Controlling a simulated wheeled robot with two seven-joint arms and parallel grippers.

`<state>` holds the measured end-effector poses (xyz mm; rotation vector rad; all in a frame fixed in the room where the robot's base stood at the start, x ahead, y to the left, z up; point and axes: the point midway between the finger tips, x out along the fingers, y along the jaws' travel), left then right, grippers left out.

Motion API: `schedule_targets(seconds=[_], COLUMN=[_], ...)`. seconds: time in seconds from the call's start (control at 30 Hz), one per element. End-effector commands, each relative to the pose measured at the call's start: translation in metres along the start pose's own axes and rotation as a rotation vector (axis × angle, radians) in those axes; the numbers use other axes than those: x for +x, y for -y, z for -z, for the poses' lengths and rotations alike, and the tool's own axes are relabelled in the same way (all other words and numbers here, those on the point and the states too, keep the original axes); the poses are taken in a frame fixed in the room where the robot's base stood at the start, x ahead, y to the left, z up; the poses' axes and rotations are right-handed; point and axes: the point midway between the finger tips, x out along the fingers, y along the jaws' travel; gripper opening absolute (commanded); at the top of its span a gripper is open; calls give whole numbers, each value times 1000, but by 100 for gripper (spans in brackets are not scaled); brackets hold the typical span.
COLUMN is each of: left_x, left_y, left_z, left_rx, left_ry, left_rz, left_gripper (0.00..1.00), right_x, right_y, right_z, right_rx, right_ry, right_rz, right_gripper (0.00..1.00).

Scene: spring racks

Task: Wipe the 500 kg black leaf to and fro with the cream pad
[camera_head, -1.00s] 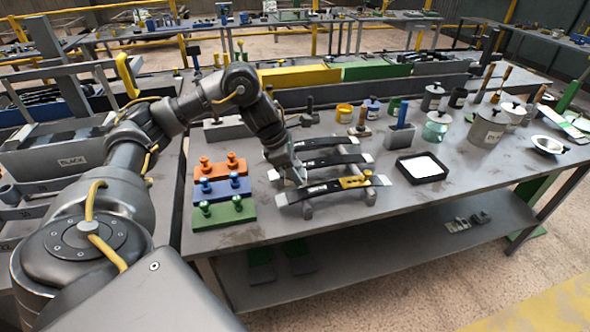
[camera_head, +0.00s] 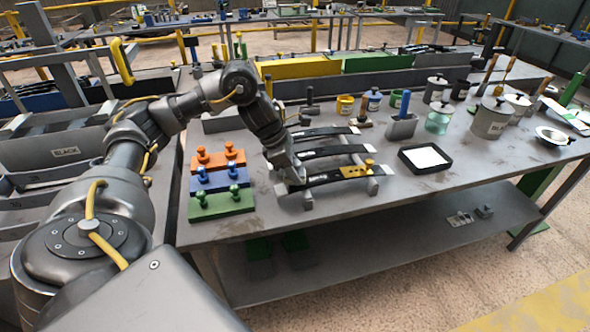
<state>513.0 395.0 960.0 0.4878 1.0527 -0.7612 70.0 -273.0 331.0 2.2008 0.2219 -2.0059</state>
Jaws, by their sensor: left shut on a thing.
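Three black leaves lie side by side across grey supports on the bench. The nearest leaf (camera_head: 330,176) has a small white label and a yellow clamp-like piece (camera_head: 357,171) toward its right end. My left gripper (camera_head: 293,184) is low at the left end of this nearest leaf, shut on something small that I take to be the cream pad. The pad is too small and too hidden by the gripper to make out, and I cannot tell whether it touches the leaf. The middle leaf (camera_head: 328,152) and far leaf (camera_head: 325,132) lie behind. My right gripper is out of view.
Orange, blue and green (camera_head: 220,203) blocks with pegs stand left of the leaves. A black tray (camera_head: 426,171) with a white inside lies to the right. A grey holder (camera_head: 402,127) and several pots stand farther back. The bench front right of the leaves is clear.

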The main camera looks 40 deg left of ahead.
Motion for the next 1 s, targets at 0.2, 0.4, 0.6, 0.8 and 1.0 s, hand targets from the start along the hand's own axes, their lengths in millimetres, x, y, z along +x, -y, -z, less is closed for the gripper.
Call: schedule_targets(seconds=[0.2, 0.4, 0.6, 0.8, 1.0], left_x=[3, 6, 10, 12, 12], left_y=[0, 0, 0, 0, -1], left_z=[1, 3, 5, 6, -1], left_rx=[0, 0, 0, 0, 1], left_ry=[0, 0, 0, 0, 1], left_rz=[0, 0, 0, 0, 1], left_gripper=[22, 22, 22, 22, 22], right_x=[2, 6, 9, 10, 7], right_y=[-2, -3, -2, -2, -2], right_z=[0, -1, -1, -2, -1], right_rx=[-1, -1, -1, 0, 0], right_ry=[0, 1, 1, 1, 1], right_rz=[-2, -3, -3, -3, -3], right_gripper=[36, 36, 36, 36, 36])
